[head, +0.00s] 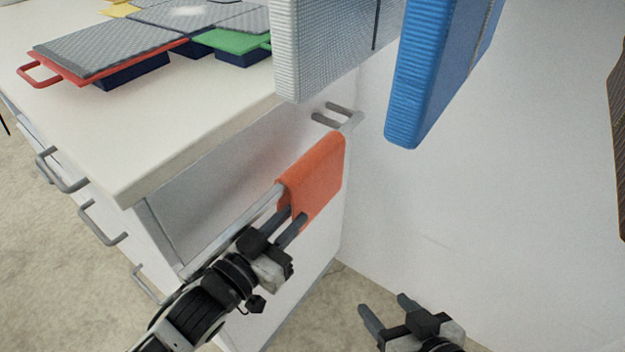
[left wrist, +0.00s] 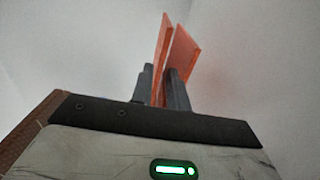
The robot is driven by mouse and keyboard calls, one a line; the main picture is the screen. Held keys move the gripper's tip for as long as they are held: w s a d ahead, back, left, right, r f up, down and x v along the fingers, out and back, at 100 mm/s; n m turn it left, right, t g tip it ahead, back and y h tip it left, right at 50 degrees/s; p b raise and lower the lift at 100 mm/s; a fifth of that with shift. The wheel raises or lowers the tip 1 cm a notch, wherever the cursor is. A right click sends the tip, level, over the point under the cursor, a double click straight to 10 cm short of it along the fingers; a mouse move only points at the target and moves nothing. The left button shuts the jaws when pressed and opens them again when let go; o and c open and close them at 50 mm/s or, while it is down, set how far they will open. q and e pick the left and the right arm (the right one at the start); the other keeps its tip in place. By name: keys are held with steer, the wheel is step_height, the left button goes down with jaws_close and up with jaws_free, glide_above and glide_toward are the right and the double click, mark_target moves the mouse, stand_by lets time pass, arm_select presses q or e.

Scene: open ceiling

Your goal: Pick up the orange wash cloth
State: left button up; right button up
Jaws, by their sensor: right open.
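The orange wash cloth (head: 318,180) hangs folded over a metal rail on the end of the white counter unit. My left gripper (head: 297,214) is at the cloth's lower near edge in the head view. In the left wrist view, the cloth (left wrist: 180,50) shows as two hanging layers seen edge-on. One layer passes between the fingers of my left gripper (left wrist: 160,85). Whether the fingers press on it is not clear. My right gripper (head: 388,308) is open and empty, low at the right, apart from the cloth.
The rail (head: 235,225) runs along the counter's end. The white countertop (head: 190,120) holds several grey, red and green lidded containers. A blue panel (head: 425,75) and a grey panel (head: 325,50) jut out above the cloth. A white wall (head: 480,190) stands at the right.

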mark_target(312, 218)
arm_select(q)
steer(key=shift+b+x, duration=0.45)
steer(key=shift+x, duration=2.75)
steer(key=shift+s, duration=0.1)
jaws_close()
